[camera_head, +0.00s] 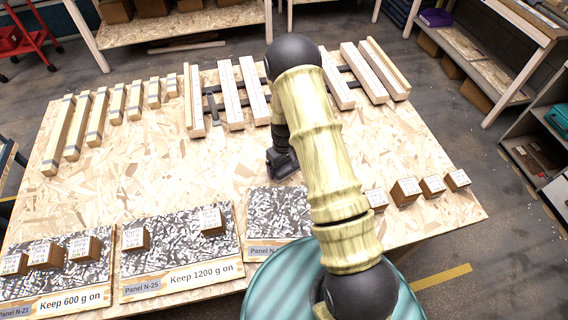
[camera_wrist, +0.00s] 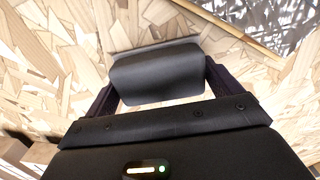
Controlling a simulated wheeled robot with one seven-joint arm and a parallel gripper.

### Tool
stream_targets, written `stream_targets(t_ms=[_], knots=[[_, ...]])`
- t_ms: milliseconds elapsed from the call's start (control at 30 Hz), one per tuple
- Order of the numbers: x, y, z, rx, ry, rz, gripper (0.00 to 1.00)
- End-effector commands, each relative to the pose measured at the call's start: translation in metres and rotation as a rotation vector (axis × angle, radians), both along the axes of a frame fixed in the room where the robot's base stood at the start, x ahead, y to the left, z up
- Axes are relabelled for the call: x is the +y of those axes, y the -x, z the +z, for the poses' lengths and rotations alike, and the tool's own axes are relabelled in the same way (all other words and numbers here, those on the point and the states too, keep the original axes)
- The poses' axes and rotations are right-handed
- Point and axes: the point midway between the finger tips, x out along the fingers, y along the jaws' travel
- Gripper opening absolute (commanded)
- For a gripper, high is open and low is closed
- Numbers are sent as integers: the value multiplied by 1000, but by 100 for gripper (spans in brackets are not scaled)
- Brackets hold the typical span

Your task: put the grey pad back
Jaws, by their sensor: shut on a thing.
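A dark grey pad (camera_wrist: 155,76) sits between the two fingers of my gripper (camera_wrist: 158,82) in the wrist view. My gripper is shut on it, with bare chipboard behind it. In the head view my gripper (camera_head: 283,163) is low over the middle of the table, just behind the third speckled panel (camera_head: 283,207). The pad cannot be told apart from the dark gripper there. My arm hides part of the third panel. I cannot tell whether the pad touches the table.
The chipboard table (camera_head: 150,180) has wooden bars (camera_head: 232,95) with dark strips between them along the back. Labelled blocks stand on panel N-21 (camera_head: 70,285) and panel N-25 (camera_head: 180,262). Several more blocks (camera_head: 406,191) stand at the right. The table's left middle is clear.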

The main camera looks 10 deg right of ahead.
Motion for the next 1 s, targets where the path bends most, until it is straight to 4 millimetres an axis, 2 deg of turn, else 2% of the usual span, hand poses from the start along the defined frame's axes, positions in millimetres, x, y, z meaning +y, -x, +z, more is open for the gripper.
stream_targets(t_ms=[267,300,333,733,1000], knots=[[0,0,-3,0,0,0,65],[0,0,-2,0,0,0,96],[0,0,-2,0,0,0,100],[-2,-1,6,-1,1,-3,100],[0,-1,42,-4,0,0,100]])
